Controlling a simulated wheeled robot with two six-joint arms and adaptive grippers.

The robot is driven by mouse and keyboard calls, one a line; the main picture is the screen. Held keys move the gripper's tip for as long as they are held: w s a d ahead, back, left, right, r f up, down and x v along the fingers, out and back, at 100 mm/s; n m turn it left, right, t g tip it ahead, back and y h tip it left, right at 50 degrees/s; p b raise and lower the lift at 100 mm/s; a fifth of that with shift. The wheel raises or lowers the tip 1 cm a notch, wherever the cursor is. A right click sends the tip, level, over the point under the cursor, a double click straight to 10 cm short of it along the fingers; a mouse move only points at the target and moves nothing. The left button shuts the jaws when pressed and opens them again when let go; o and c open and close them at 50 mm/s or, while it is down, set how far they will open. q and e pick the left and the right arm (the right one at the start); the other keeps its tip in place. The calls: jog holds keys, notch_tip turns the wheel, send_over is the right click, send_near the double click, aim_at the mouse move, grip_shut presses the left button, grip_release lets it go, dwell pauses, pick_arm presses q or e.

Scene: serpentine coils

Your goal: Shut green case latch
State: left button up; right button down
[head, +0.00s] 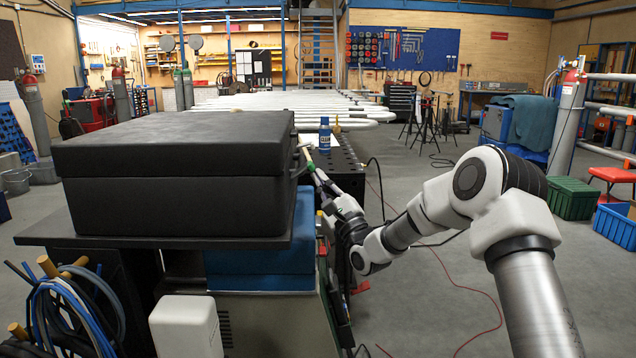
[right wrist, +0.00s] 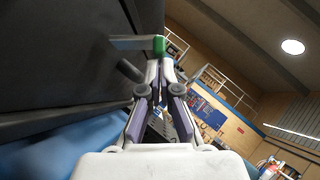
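A large black case (head: 175,175) lies with its lid down on a dark tabletop at the left in the head view. In the right wrist view its dark side (right wrist: 60,55) fills the upper left. A grey bar juts from that side and ends in a green latch piece (right wrist: 160,45). My right gripper (head: 308,158) is at the case's right side. In the right wrist view its fingertips (right wrist: 160,65) come together just below the green piece. I cannot tell whether they touch it. My left gripper is not in view.
A blue spray can (head: 324,135) stands on a dark perforated table (head: 345,165) beyond the gripper. Blue padding (head: 262,262) lies under the case's tabletop. Hoses (head: 65,315) hang at the lower left. Long white pipe coils (head: 300,103) stretch behind. Floor at the right is mostly free.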

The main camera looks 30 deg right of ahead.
jog(key=r+n+g+y+p, duration=0.1)
jog(key=n+p, duration=0.2)
jog(key=r+n+g+y+p, duration=0.1)
jog(key=r+n+g+p, duration=0.1)
jog(key=p, duration=0.2)
jog(key=a+r+n+g+y+p, duration=0.1)
jog(key=n+g+p, duration=0.1)
jog(key=n+p, duration=0.1)
jog(key=shift+w+r+n+y+p, duration=0.15)
jog(key=shift+w+n+y+p, duration=0.15)
jog(key=shift+p, duration=0.3)
jog(key=shift+a, duration=0.1)
